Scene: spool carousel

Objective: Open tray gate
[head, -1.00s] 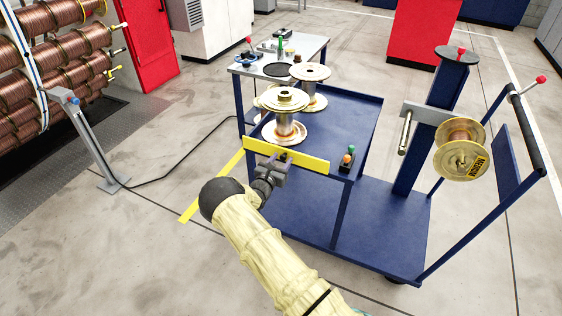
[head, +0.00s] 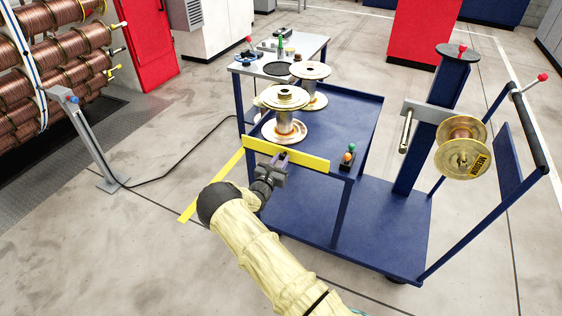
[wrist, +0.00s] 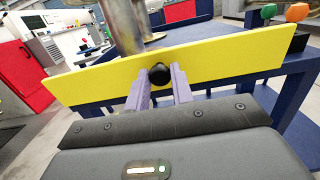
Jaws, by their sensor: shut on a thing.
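The tray gate (head: 308,159) is a yellow bar standing upright across the front edge of the blue cart tray (head: 352,112). It also spans the wrist view (wrist: 215,58). A black knob (wrist: 159,75) sits on the gate's face. My gripper (head: 281,157) is at the gate's near side; in the wrist view its two purple fingers (wrist: 160,84) are shut on the knob, one on each side. Several metal spools (head: 285,122) stand on the tray behind the gate.
Another spool (head: 462,147) hangs on the cart's right post. A grey table (head: 313,47) stands behind. Floor left of the cart is mostly clear, with a cable.

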